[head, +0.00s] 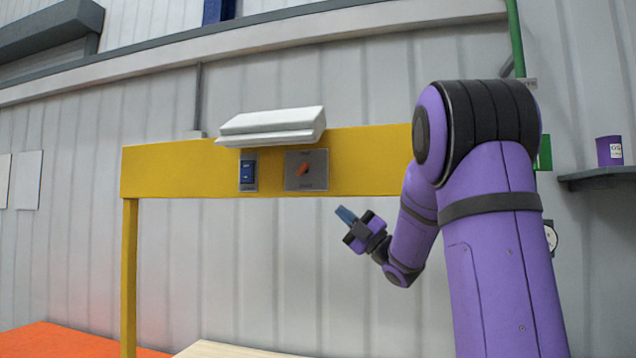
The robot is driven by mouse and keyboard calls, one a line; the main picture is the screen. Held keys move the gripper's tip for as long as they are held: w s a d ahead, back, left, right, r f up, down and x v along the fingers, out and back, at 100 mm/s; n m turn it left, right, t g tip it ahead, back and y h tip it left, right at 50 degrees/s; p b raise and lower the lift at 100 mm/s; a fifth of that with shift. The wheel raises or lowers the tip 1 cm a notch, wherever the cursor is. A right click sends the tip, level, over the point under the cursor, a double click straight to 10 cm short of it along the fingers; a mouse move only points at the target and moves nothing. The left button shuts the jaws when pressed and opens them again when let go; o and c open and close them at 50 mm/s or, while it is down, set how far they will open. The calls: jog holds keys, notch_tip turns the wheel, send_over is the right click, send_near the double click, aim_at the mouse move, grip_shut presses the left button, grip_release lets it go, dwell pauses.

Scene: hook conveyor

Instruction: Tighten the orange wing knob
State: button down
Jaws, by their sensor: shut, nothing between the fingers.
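The orange wing knob (301,170) sits on a grey plate (318,172) on the front of the yellow beam, with its wing tilted. Small lettering above and below the knob is too small to read. My gripper (344,214) is below and to the right of the knob, apart from it. Its blue fingers are shut with nothing seen between them, and they point up and to the left.
A blue switch (248,171) is left of the knob plate. A white hood (271,126) juts out above both. A yellow post (129,275) holds up the beam's left end. A shelf (600,175) with a purple can (609,151) is at the right. Space below the beam looks clear.

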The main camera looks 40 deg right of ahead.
aim_at(300, 175)
jog(key=w+a+r+n+y, duration=0.1)
jog(key=w+a+r, duration=0.1)
jog(key=w+a+r+n+g+y, duration=0.1)
jog(key=w+a+r, duration=0.1)
jog(key=w+r, duration=0.1)
jog(key=w+a+r+g+y, duration=0.1)
jog(key=w+a+r, duration=0.1)
jog(key=r, duration=0.1)
jog(key=shift+w+r+n, duration=0.1)
jog(key=shift+w+n, duration=0.1)
jog(key=shift+n, duration=0.2)
jog(key=shift+w, duration=0.15)
dwell(0.5)
jog(key=shift+t, duration=0.3)
